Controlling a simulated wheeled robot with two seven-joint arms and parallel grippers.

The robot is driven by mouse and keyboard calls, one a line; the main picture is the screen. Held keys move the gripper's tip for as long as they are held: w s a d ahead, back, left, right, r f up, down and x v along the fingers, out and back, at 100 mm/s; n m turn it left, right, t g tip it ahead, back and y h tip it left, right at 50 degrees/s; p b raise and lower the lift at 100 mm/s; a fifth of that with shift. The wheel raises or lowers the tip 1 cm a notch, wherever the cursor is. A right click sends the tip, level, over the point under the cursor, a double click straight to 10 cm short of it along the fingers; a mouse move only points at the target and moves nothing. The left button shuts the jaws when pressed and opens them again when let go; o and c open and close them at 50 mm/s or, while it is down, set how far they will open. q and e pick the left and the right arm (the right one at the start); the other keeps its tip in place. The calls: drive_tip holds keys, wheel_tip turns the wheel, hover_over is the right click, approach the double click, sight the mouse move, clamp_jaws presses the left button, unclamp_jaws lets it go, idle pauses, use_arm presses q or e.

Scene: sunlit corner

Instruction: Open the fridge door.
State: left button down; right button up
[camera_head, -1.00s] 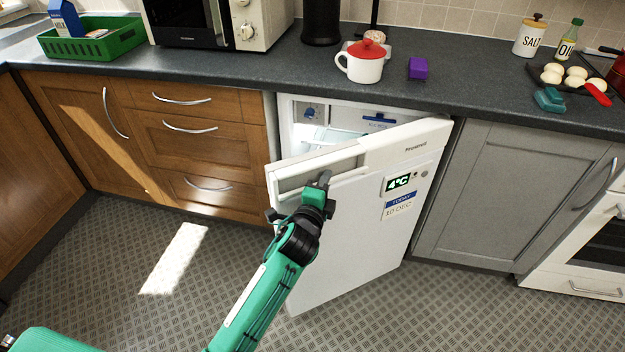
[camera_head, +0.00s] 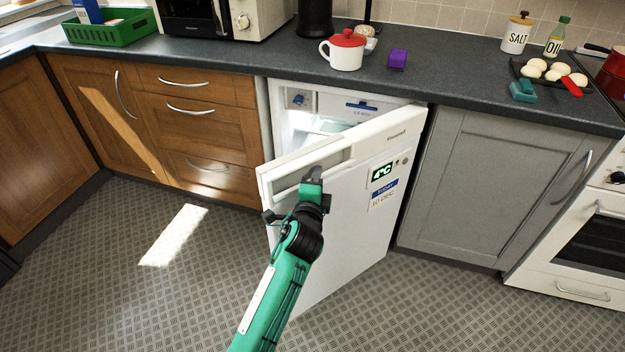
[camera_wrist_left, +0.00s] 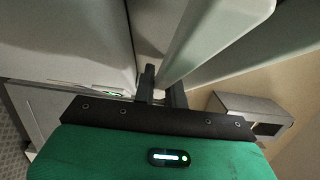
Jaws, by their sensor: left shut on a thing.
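The white fridge door (camera_head: 345,220) stands partly open in the head view, hinged at its right and swung out over the floor. It carries a lit 4°C display (camera_head: 382,172) and a date label. The fridge interior (camera_head: 325,112) shows behind it, lit, with a shelf. My left gripper (camera_head: 308,185) is at the recessed handle (camera_head: 318,172) near the door's free upper edge, shut on it. In the left wrist view the fingers (camera_wrist_left: 160,90) close around a pale bar at the door edge. The exact contact is partly hidden. My right gripper is not in view.
Wooden drawers (camera_head: 200,133) are left of the fridge and a grey cupboard (camera_head: 480,185) is right. The floor (camera_head: 110,270) in front is clear.

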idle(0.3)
use_arm(q)
drive_tip(key=c, duration=1.7)
unclamp_jaws()
drive_tip(key=shift+o, duration=1.3)
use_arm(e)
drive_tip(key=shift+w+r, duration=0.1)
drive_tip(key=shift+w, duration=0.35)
